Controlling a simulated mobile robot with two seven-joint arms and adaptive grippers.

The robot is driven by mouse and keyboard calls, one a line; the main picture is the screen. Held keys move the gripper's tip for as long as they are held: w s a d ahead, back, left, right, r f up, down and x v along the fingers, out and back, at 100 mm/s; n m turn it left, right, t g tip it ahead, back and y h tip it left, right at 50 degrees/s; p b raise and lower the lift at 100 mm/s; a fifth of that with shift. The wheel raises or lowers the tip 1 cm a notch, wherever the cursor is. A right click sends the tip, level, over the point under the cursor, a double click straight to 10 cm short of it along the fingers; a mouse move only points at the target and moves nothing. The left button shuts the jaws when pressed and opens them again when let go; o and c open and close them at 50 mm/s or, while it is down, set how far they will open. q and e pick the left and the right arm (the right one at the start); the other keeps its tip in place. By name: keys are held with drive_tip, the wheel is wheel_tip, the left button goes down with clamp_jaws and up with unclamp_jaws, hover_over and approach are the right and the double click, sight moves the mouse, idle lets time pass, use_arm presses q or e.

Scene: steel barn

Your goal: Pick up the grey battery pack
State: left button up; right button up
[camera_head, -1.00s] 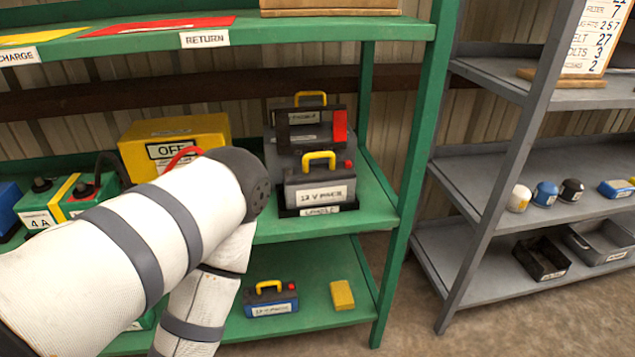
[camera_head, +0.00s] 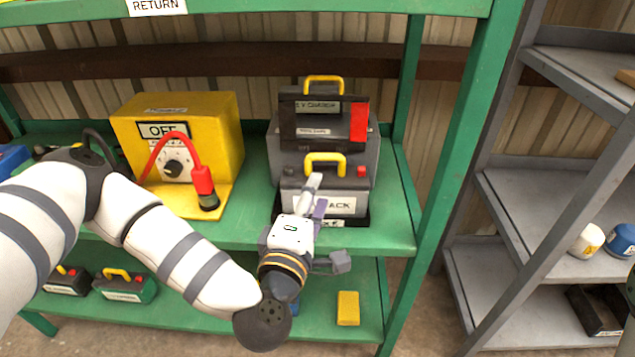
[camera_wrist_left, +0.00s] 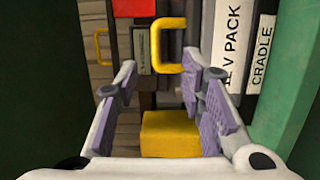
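The grey battery pack (camera_head: 290,199) has a yellow handle, a red knob and a white label. It stands upright in a black cradle on the green middle shelf. My left gripper (camera_head: 325,225) is in front of it, open and empty, and covers part of its front and label. In the left wrist view, which is turned sideways, the pack's label (camera_wrist_left: 230,45) is at upper right and its yellow handle (camera_wrist_left: 168,70) lies past the open fingertips (camera_wrist_left: 158,62). I cannot see any contact. My right gripper is not in view.
A dark charger (camera_head: 308,120) with a red panel stands close behind the pack. A yellow box (camera_head: 215,130) with a red cable and plug is left. A green post (camera_head: 455,190) rises at right. A yellow block (camera_head: 347,308) and other packs sit on the lower shelf.

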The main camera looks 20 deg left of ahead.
sight(325, 156)
use_arm(q)
drive_tip(key=w, duration=0.4)
drive_tip(key=w+a, duration=0.1)
drive_tip(key=w, duration=0.6)
drive_tip(key=shift+w+a+r+b, duration=0.2)
drive_tip(key=shift+w+b, duration=0.1)
drive_tip(key=shift+b, duration=0.1)
clamp_jaws()
drive_tip(key=shift+w+r, duration=0.1)
drive_tip(key=shift+r, duration=0.25)
